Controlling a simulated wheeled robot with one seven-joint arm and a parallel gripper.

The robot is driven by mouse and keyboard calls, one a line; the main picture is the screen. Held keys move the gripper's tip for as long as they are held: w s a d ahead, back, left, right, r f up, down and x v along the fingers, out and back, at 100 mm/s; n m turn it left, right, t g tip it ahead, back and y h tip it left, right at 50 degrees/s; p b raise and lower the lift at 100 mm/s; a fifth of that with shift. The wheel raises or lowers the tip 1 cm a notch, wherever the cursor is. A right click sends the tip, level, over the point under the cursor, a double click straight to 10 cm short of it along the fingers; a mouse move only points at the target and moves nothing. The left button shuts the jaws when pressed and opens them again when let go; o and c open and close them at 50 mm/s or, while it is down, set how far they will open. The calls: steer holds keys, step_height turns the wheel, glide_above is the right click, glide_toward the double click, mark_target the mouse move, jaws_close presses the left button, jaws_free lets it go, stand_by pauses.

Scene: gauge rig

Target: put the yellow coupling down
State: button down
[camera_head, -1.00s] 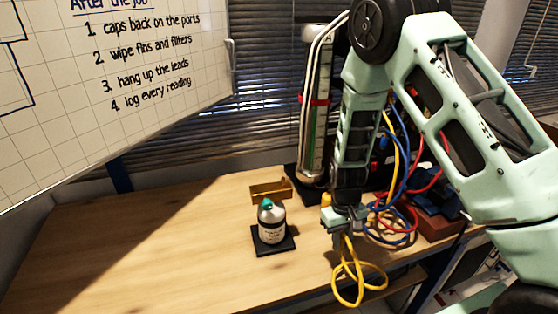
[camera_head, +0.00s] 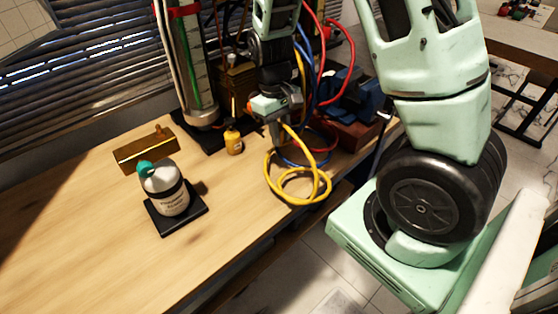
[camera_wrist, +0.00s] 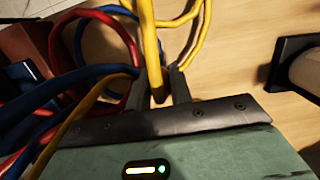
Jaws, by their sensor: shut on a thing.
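My gripper (camera_head: 284,119) is over the right part of the wooden table. In the wrist view my gripper (camera_wrist: 159,78) has its two dark fingers closed around the yellow coupling (camera_wrist: 157,93) at the end of a yellow hose. The fingers hide part of the coupling. The yellow hose (camera_head: 327,185) runs from the gripper into a loose loop near the table's front edge. I cannot tell whether the coupling touches the table.
A small yellow bottle (camera_head: 233,141) stands left of my gripper. A grey bottle (camera_head: 165,190) with a teal cap sits on a black pad (camera_head: 196,214). A brass block (camera_head: 143,150) is behind it. Red hose (camera_head: 345,50) and blue hose (camera_head: 311,78) crowd the right. Bare table lies at front left.

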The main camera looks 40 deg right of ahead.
mark_target(282, 167)
step_height(282, 167, down, 8)
steer(key=shift+f, duration=0.2)
stand_by(0.3)
steer(key=shift+f, duration=0.2)
steer(key=c, duration=1.3)
jaws_free()
steer(key=shift+o, duration=0.2)
steer(key=shift+r, duration=0.1)
